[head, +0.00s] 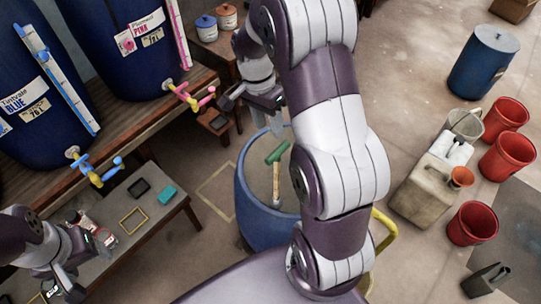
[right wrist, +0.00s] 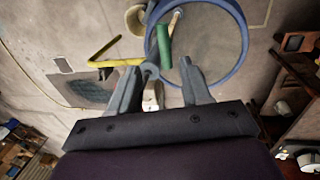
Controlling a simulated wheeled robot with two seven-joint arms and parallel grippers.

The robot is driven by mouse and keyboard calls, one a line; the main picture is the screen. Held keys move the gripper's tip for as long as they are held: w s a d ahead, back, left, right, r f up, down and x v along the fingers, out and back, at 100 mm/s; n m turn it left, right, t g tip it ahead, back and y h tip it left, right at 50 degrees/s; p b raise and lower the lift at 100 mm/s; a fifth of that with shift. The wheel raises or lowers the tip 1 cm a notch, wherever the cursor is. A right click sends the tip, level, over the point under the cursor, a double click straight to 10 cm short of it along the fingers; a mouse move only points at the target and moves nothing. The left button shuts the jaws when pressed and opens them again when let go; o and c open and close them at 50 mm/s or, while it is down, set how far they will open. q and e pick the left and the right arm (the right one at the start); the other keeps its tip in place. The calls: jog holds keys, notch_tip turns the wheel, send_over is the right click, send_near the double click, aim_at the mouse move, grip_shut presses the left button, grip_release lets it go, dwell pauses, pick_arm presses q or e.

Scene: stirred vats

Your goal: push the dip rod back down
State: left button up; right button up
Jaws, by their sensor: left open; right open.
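The dip rod has a green crossbar handle (head: 277,152) on a pale rod (head: 276,185) that stands in the open blue vat (head: 243,205). The handle sits up near rim height. In the right wrist view the green handle (right wrist: 164,46) shows just beyond my fingertips, over the vat's blue rim (right wrist: 243,30). My right gripper (head: 254,108) is open and empty, above and beside the handle, apart from it; its spread fingers show in the wrist view (right wrist: 160,80). My left gripper (head: 62,288) is open at the lower left, by the low bench. The rod's lower end is hidden.
Two blue drums (head: 120,45) with pink and blue taps stand on a wooden shelf at left. A low bench (head: 150,225) holds small items. Red buckets (head: 507,155), a beige jerrycan (head: 430,190) and a blue barrel (head: 483,65) stand at right. A yellow bar (head: 384,230) is beside the vat.

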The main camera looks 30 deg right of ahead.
jog(key=b, duration=0.6)
send_over(273, 154)
jog(key=w, duration=0.2)
notch_tip(273, 154, down, 6)
jog(key=f+p, duration=0.1)
jog(key=f, duration=0.1)
jog(key=s+f, duration=0.1)
jog(key=f, duration=0.1)
jog(key=s+f+p, duration=0.1)
jog(key=f, duration=0.1)
jog(key=shift+s+d+p, duration=0.1)
jog(key=shift+p, duration=0.25)
jog(key=shift+f, duration=0.35)
grip_shut()
